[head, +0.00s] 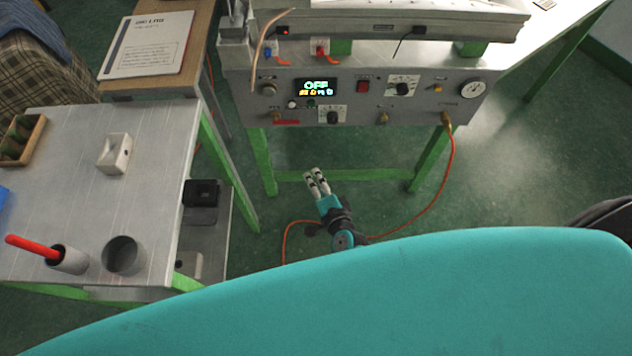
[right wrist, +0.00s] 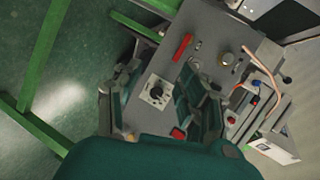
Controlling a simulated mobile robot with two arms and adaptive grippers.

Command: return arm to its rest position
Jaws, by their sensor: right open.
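My right gripper (head: 318,184) is in the head view below the wax injection machine's front panel (head: 345,88), over the floor in front of the green table legs. Its two fingers are apart with nothing between them. In the right wrist view the fingers of my right gripper (right wrist: 155,105) frame part of the grey panel (right wrist: 205,50), with a black knob (right wrist: 156,92) seen between them. The gripper looks clear of the panel. The display (head: 316,87) reads OFF. My left gripper is not in view.
A side table (head: 90,210) at left holds a grey cup (head: 123,255), a holder (head: 70,259) with a red-handled tool, and a white block (head: 114,153). An orange hose (head: 440,185) hangs from the panel to the floor. Open green floor (head: 500,170) lies at right.

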